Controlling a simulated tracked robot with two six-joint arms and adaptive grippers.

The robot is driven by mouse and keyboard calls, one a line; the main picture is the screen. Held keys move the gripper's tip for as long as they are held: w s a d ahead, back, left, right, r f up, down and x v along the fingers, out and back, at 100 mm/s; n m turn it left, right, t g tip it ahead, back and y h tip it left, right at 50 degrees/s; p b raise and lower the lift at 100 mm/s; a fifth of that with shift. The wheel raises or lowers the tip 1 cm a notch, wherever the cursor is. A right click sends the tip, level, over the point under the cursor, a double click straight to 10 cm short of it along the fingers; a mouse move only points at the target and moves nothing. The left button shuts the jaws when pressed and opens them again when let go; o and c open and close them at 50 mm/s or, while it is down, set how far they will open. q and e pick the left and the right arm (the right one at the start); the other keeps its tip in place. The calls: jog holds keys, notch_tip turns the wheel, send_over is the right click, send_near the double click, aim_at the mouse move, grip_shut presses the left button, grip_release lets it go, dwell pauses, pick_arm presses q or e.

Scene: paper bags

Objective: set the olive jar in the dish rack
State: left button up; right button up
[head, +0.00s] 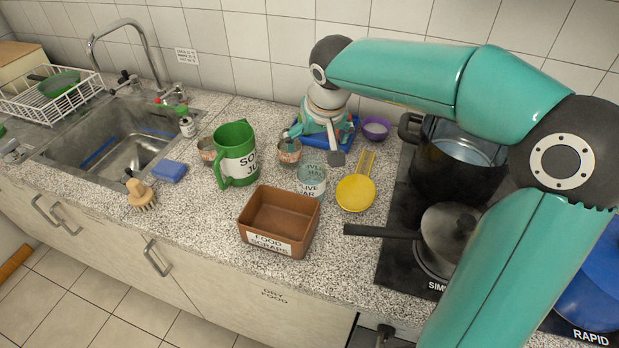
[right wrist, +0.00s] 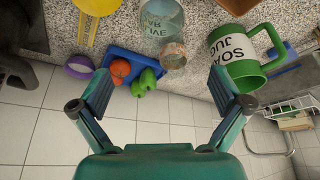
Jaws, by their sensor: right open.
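The olive jar (head: 311,179) is a clear bluish glass jar with a printed label. It stands upright on the speckled counter behind the brown food scraps bin; it also shows at the top of the right wrist view (right wrist: 163,18). My right gripper (head: 315,146) is open and empty, just behind the jar and apart from it; its spread fingers show in the right wrist view (right wrist: 160,88). The dish rack (head: 22,104) is a white wire rack at the far left beyond the sink, with a green pan in it. My left gripper is out of view.
A green soap jug (head: 238,165) and copper-coloured cups (head: 289,153) stand left of the jar. A yellow strainer (head: 355,193) lies right of it. The food scraps bin (head: 255,240) is in front. A blue tray (head: 346,135) lies behind. The sink (head: 120,150) lies between jug and rack.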

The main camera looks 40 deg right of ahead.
send_over(310, 167)
jog(key=s+a, duration=0.2)
jog(key=s, duration=0.1)
notch_tip(310, 167, down, 6)
jog(key=p+x, duration=0.1)
jog(key=x, duration=0.3)
jog(key=shift+w+f+p, duration=0.1)
jog(key=shift+f+p, duration=0.2)
jog(key=shift+f, duration=0.05)
jog(key=shift+w+d+f, duration=0.1)
jog(key=shift+w+f, duration=0.1)
jog(key=shift+f, duration=0.2)
jog(key=shift+r, duration=0.1)
jog(key=c, duration=1.5)
jog(key=shift+o, duration=0.2)
